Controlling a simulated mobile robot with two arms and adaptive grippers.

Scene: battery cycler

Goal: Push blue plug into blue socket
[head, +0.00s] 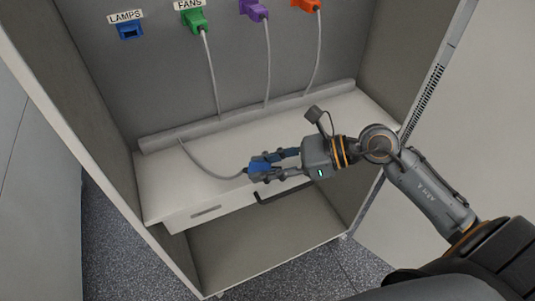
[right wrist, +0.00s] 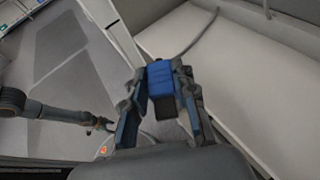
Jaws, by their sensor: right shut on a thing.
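The blue plug (head: 259,165) is held between the fingers of my right gripper (head: 272,165), above the front of the white shelf. The right wrist view shows the blue plug (right wrist: 160,79) squeezed between both fingertips (right wrist: 160,78), its grey cable running off beyond it. In the head view the cable leads back to the rear of the shelf. The blue socket (head: 130,30) is on the grey back panel under the LAMPS label, at upper left, empty and well apart from the plug. My left gripper is not in the head view.
Green (head: 194,20), purple (head: 254,10) and orange (head: 306,5) plugs sit in the panel to the right of the blue socket, their cables hanging to the shelf (head: 165,185). Cabinet side walls stand left and right. A black drawer handle (head: 285,193) is below my right gripper.

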